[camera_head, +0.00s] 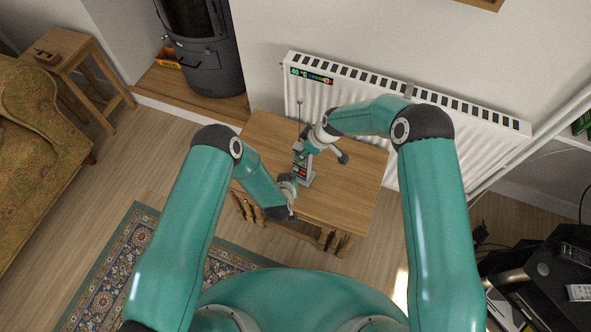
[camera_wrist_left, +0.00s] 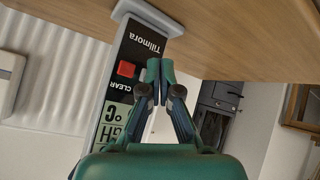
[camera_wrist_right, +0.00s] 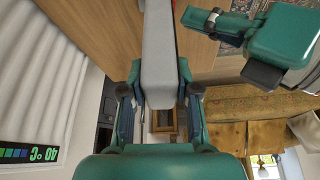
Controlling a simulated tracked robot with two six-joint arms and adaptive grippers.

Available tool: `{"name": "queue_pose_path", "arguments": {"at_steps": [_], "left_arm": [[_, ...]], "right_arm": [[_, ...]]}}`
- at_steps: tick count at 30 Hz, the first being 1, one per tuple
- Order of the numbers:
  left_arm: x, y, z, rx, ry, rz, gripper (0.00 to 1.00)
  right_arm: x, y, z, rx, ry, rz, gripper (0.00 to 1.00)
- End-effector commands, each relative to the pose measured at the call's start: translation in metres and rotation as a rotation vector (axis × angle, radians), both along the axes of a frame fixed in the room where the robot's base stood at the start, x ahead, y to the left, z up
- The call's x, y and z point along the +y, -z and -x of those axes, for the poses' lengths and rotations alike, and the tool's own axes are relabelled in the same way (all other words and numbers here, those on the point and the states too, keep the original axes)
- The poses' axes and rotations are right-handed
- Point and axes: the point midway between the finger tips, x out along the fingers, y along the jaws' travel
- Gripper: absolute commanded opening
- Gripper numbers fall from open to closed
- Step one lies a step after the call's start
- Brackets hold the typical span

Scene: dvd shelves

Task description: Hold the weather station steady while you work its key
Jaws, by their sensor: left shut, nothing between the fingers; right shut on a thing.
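The weather station (camera_head: 303,175) stands upright on the wooden table. In the left wrist view its dark panel (camera_wrist_left: 121,105) appears upside down, with "Tillmora", "CLEAR" and a "°C" readout. Its red key (camera_wrist_left: 126,69) is uncovered. My left gripper (camera_wrist_left: 160,70) is shut and empty, its fingertips just right of the key in that view and apart from it in the picture; the depth gap is unclear. My right gripper (camera_wrist_right: 160,75) is shut on the station's grey body (camera_wrist_right: 158,50), one finger on each side. My left gripper also shows in the right wrist view (camera_wrist_right: 200,22).
The table top (camera_head: 345,190) is otherwise bare around the station. A white radiator (camera_head: 370,100) with a temperature strip (camera_head: 311,76) stands behind it. A dark stove (camera_head: 205,50) is at the back left, and a patterned rug (camera_head: 150,250) lies in front.

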Motion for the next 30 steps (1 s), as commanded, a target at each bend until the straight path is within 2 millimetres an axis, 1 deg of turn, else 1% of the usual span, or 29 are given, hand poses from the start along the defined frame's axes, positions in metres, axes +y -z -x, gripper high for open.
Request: {"name": "queue_pose_path", "arguments": {"at_steps": [3, 13, 16, 30], "left_arm": [[0.002, 0.0, 0.004, 0.0, -0.001, 0.0, 0.0], [0.003, 0.0, 0.005, 0.0, -0.001, 0.0, 0.0], [0.005, 0.0, 0.009, 0.002, -0.002, -0.001, 0.0], [0.023, 0.001, 0.047, 0.002, -0.001, -0.001, 0.0]], "right_arm": [[0.0, 0.0, 0.0, 0.0, 0.0, 0.0, 0.0], [0.0, 0.0, 0.0, -0.001, 0.0, 0.0, 0.0], [0.0, 0.0, 0.0, -0.001, 0.0, 0.0, 0.0], [0.0, 0.0, -0.001, -0.001, 0.0, 0.0, 0.0]]}}
